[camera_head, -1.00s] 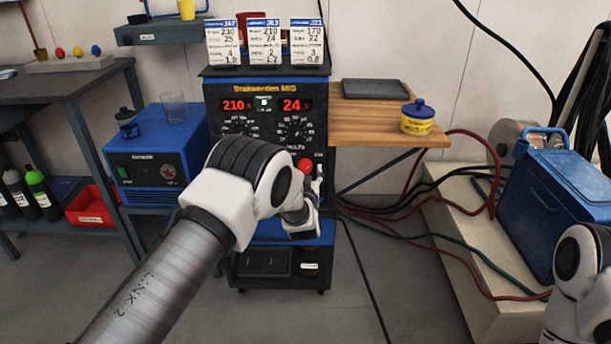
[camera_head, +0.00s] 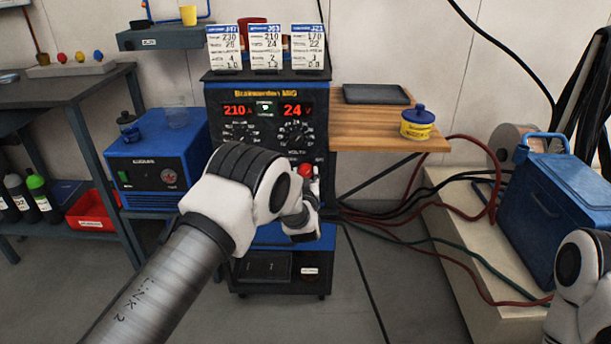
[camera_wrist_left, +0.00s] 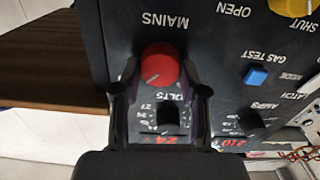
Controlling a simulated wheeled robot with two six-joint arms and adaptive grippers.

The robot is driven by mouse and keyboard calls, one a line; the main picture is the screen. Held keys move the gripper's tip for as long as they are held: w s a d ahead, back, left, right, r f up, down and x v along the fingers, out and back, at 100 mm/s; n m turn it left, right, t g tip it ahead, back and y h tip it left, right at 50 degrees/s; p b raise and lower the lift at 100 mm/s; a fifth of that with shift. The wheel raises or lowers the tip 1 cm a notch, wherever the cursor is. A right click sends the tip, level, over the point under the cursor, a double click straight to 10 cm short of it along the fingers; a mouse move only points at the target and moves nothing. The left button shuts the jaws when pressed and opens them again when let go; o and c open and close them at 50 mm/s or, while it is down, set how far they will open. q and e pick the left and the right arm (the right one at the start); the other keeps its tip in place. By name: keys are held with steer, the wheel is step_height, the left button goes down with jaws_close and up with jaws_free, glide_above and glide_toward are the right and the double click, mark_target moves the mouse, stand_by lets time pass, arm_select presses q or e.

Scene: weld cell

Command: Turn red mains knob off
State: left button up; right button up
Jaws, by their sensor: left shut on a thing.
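The red mains knob (camera_head: 305,169) is on the lower right of the black front panel of the welder (camera_head: 266,88). In the left wrist view the round red knob (camera_wrist_left: 160,64) sits under the printed word MAINS, which appears upside down. My left gripper (camera_wrist_left: 160,76) is shut on the knob, one finger on each side. In the head view the left gripper (camera_head: 313,181) is at the knob, partly hidden by its own wrist. The welder's displays are lit and read 210 and 24. My right gripper is not in view.
The wrist view shows a blue gas test button (camera_wrist_left: 256,77) and a yellow knob (camera_wrist_left: 292,6) beside the mains knob. A wooden shelf (camera_head: 365,130) with a yellow tub (camera_head: 417,124) adjoins the welder. A blue cooler box (camera_head: 560,205) stands at right, with cables between.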

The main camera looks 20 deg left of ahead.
arm_select(q)
steer(key=n, duration=0.3)
steer(key=shift+n, duration=0.4)
steer(key=n, duration=0.4)
steer(key=shift+a+n, duration=0.1)
steer(key=shift+n, duration=0.2)
steer(key=n, duration=0.4)
steer(key=shift+a+f+n, duration=0.1)
steer(key=shift+n, duration=2.3)
steer(key=o, duration=1.1)
steer(key=shift+f, duration=0.1)
steer(key=shift+s, duration=0.1)
